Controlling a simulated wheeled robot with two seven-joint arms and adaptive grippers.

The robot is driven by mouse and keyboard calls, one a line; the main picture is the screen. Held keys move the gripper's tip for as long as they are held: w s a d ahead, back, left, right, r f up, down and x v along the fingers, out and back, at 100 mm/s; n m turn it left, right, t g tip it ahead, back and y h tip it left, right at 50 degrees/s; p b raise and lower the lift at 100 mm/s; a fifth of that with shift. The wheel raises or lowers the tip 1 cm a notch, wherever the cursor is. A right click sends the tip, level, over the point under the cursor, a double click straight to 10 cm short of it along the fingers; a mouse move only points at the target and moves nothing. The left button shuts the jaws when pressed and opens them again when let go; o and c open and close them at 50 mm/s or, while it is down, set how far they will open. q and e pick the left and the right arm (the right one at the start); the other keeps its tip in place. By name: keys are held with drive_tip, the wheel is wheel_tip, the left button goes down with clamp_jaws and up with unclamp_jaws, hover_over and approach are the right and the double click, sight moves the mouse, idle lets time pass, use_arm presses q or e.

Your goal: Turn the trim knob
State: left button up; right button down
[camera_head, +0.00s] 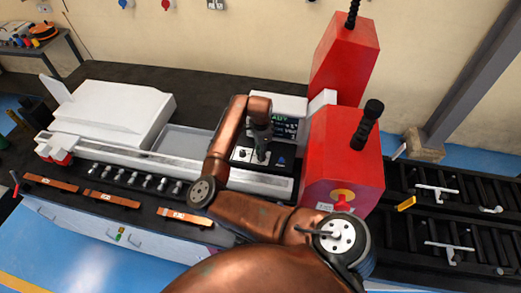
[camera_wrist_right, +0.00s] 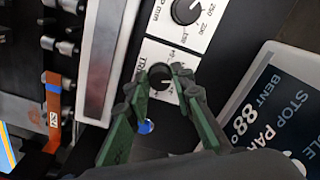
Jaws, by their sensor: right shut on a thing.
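The trim knob (camera_wrist_right: 157,77) is a small round dark knob on a white scale plate with a partly hidden "TRIM" label, seen in the right wrist view. My right gripper (camera_wrist_right: 163,71) has its two green-and-black fingers closed on the knob's sides. In the head view my right gripper (camera_head: 262,153) points down onto the control panel (camera_head: 243,155), and it hides the knob there. My left gripper is in neither view.
A larger dial (camera_wrist_right: 186,10) sits beside the trim plate. A blue button (camera_wrist_right: 145,127) lies near the fingers. The display (camera_wrist_right: 268,112) reads "STOP", "BENT 88". The red bender housing (camera_head: 342,160) stands close right of my arm. Copper bars (camera_head: 112,199) lie along the front edge.

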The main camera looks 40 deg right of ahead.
drive_tip(key=m+p, duration=0.2)
drive_tip(key=m, duration=0.2)
drive_tip(key=shift+m, duration=0.3)
idle(0.3)
drive_tip(key=c, duration=1.7)
unclamp_jaws()
drive_tip(key=shift+o, duration=0.2)
wheel_tip(320, 180, up, 12)
drive_tip(key=shift+f, duration=0.1)
